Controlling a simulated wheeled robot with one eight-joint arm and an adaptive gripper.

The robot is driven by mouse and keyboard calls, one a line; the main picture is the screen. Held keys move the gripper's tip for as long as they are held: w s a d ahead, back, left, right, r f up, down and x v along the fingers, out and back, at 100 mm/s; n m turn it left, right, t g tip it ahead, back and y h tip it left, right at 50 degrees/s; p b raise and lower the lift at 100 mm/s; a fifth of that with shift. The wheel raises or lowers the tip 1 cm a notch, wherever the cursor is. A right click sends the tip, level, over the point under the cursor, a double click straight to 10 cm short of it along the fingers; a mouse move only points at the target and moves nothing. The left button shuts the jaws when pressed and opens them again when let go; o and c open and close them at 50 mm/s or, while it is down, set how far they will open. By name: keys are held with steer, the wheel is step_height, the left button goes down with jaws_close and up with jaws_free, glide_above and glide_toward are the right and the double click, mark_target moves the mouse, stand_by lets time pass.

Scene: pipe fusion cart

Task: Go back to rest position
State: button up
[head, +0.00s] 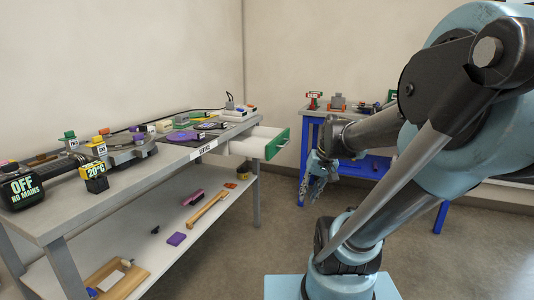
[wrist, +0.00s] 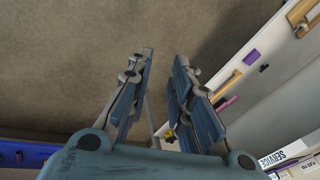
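My gripper (head: 314,182) hangs fingers down in the head view, in the open space between the grey cart and the blue-legged bench. In the wrist view my gripper (wrist: 160,72) has its two blue-grey fingers apart, with a clear gap between them. Floor shows between the fingertips and nothing is held. My arm is bent and fills the right side of the head view.
A bench with blue legs (head: 307,150) stands behind my gripper. Floor (head: 225,250) between is clear.

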steer(key=s+d+f+h, duration=0.3)
steer(key=s+d+f, duration=0.2)
steer(key=s, duration=0.3)
steer(key=shift+n, duration=0.4)
steer(key=shift+w+f, duration=0.25)
steer(key=shift+w, duration=0.25)
